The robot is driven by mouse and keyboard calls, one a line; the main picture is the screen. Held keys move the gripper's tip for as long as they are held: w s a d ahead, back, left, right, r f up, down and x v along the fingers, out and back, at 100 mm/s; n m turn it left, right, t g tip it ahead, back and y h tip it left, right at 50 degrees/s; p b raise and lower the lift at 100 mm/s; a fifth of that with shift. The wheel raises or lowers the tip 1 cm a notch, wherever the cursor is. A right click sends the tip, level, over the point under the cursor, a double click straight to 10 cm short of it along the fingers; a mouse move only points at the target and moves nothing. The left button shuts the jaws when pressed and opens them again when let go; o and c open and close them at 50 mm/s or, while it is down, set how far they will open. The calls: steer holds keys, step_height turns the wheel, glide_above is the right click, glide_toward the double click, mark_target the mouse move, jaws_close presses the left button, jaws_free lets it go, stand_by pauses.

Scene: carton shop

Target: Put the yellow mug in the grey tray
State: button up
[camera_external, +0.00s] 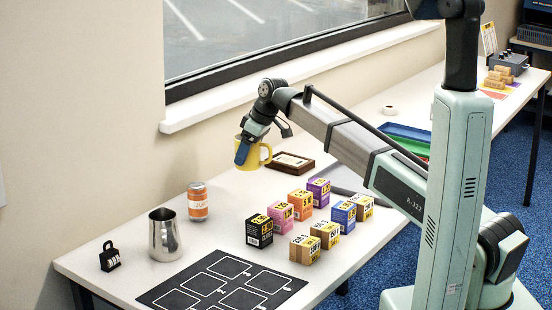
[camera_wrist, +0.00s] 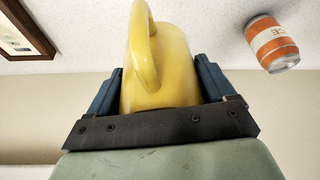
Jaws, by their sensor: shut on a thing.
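The yellow mug (camera_external: 254,158) is at the back of the white table, near the wall, left of a brown framed card. My gripper (camera_external: 243,150) is shut on the mug, with a blue finger on each side of it. In the wrist view the mug (camera_wrist: 165,70) fills the space between the fingers (camera_wrist: 165,88), its handle toward the upper left. I cannot tell whether its base touches the table.
Several small coloured boxes (camera_external: 303,204) stand in the middle. An orange-labelled can (camera_external: 198,204), a steel pitcher (camera_external: 164,236) and a black padlock-shaped thing (camera_external: 109,257) are at left. The framed card (camera_external: 290,164) is near the mug. A blue tray (camera_external: 407,132) lies farther back.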

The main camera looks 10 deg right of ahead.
steer(key=shift+r, duration=0.5)
